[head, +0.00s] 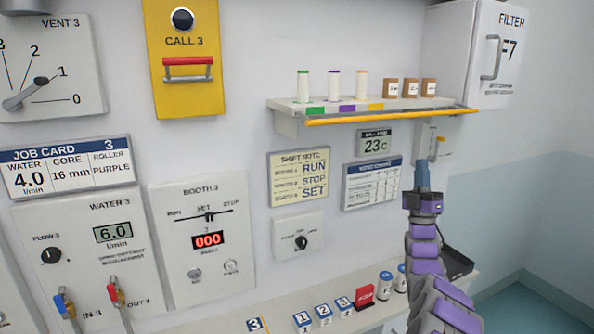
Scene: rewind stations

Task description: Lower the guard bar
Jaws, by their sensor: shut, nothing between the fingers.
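A long yellow bar (390,116), which looks like the guard bar, runs along the front edge of the wall shelf (287,104). It sits at about the height of the shelf board and tilts slightly in the picture. My gripper (422,172) is shut and empty, pointing up below the right part of the shelf. It appears below the bar, with a visible gap in the picture; the depth between them is hard to tell. A small grey box with a yellow-tipped lever (438,147) is on the wall just right of my gripper, partly hidden by it.
Several spools (333,86) and small brown boxes (410,88) stand on the shelf. A white filter cabinet (470,60) is at the right. Control panels cover the left wall.

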